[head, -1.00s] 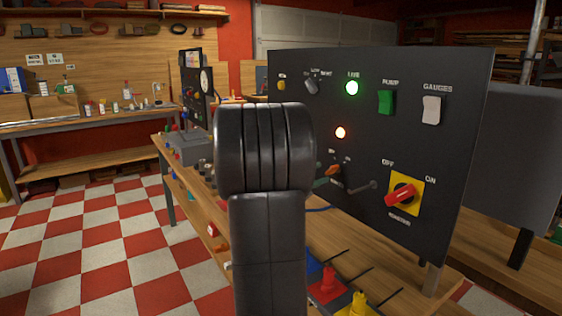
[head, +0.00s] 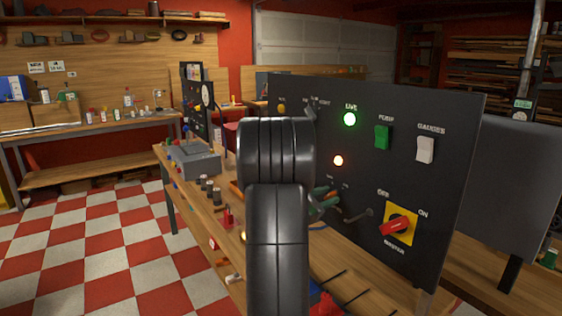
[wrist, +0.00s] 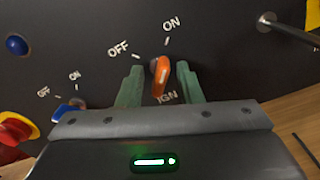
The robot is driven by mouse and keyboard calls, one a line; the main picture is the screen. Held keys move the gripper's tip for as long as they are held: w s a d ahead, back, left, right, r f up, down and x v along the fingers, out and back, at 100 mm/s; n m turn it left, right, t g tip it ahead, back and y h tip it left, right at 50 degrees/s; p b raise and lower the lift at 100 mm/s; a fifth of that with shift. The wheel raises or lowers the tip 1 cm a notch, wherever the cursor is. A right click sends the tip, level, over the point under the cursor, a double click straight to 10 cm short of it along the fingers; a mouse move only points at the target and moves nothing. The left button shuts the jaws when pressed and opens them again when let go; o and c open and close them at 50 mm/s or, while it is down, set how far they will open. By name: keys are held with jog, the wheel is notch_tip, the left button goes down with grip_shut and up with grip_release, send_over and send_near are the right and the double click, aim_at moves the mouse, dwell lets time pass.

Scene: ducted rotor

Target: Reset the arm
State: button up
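My arm rises in the middle of the head view and hides part of the black control panel (head: 440,110). My gripper (head: 325,202) shows only partly there, with green fingers close to the panel's lower left. In the wrist view, my gripper (wrist: 162,86) has its two green fingers spread apart. An orange switch handle (wrist: 160,80) stands between them, above the letters IGN and below OFF and ON. I see a gap on each side of the handle, so the fingers do not appear closed on it. I cannot tell which setting the handle points to.
A metal rod (wrist: 290,30) sticks out near the gripper. A red mushroom button (wrist: 15,130) is at lower left. Checkered floor (head: 85,250) is open at left.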

jog(key=shift+r+n+p, duration=0.2)
jog(key=shift+n+p, duration=3.1)
jog(key=shift+p, duration=3.55)
jog(key=b+v, duration=0.1)
jog(key=v, duration=0.3)
jog(key=shift+a+f+b, duration=0.25)
jog(key=shift+a+b, duration=0.1)
jog(key=shift+s+a, duration=0.3)
